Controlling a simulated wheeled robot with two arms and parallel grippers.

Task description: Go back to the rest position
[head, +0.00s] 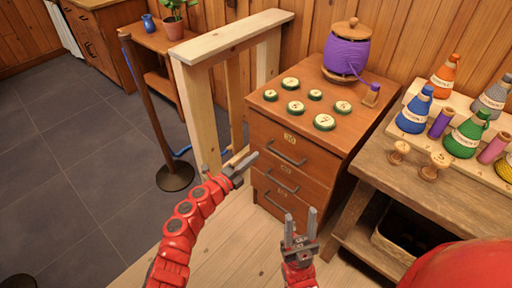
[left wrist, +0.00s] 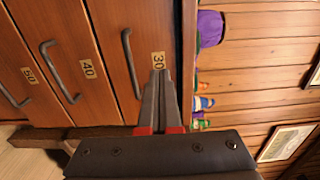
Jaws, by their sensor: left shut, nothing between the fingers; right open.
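My left gripper (head: 243,166) is shut and empty, just left of the drawer cabinet in the head view. In the left wrist view its closed fingers (left wrist: 159,85) point at the cabinet front, near the label 30. My right gripper (head: 300,222) is open and empty, pointing up in front of the lower drawers. The wooden cabinet (head: 335,158) has three drawers with grey bar handles, and all look closed. The top drawer's handle (left wrist: 130,62) shows beside my left fingers. I cannot tell whether the fingers touch the cabinet.
Several green-rimmed round discs (head: 324,122) and a purple wound spool (head: 347,52) stand on the cabinet. At right, a bench (head: 368,160) carries coloured cones and small wooden spools. A pale wooden frame (head: 192,110) and a post with a round base (head: 175,177) stand at left. Grey floor lies open beyond.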

